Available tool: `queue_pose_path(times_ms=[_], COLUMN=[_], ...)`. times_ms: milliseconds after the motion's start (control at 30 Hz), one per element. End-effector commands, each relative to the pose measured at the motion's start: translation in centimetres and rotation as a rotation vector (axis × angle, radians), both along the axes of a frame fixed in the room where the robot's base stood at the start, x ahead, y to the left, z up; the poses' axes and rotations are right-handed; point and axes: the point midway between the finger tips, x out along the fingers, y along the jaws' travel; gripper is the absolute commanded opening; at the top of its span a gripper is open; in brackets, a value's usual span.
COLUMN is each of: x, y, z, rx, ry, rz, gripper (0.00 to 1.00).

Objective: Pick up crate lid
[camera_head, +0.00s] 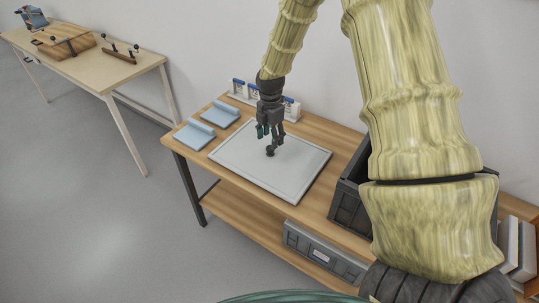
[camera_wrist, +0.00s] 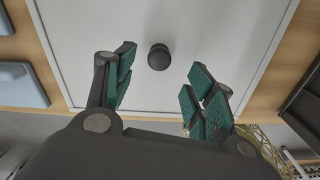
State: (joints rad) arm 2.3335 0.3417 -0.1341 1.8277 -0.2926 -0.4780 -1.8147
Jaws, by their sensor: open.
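The crate lid (camera_head: 245,163) is a flat, light grey panel with a raised rim, lying on the wooden table. A dark round knob (camera_head: 270,151) stands near its middle. My gripper (camera_head: 270,136) is above the lid, close over the knob, with its fingers pointing down. In the wrist view the lid (camera_wrist: 215,30) fills most of the picture, and the knob (camera_wrist: 158,57) shows ahead of and between the two green-padded fingers of my gripper (camera_wrist: 160,88). The fingers are apart and touch nothing that I can see.
A dark open crate (camera_head: 348,206) stands right of the lid, partly hidden by my arm. Blue folded items (camera_head: 195,134) lie left, and small white-and-blue containers (camera_head: 291,108) stand behind. A grey bin (camera_head: 322,254) sits on the lower shelf. Another table (camera_head: 90,68) stands far left.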

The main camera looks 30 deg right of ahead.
Motion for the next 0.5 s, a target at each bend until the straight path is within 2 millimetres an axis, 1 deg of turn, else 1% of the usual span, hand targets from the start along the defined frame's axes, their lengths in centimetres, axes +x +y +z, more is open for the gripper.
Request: queue_pose_path(times_ms=[100, 333, 500], x=[0.1, 0.1, 0.2], y=[0.1, 0.2, 0.1], z=[-0.7, -1.6, -3.2], rx=[-0.001, -0.001, -0.001], ry=[0.0, 0.001, 0.001], rz=[0.002, 0.005, 0.005], gripper=[0.55, 0.55, 0.55])
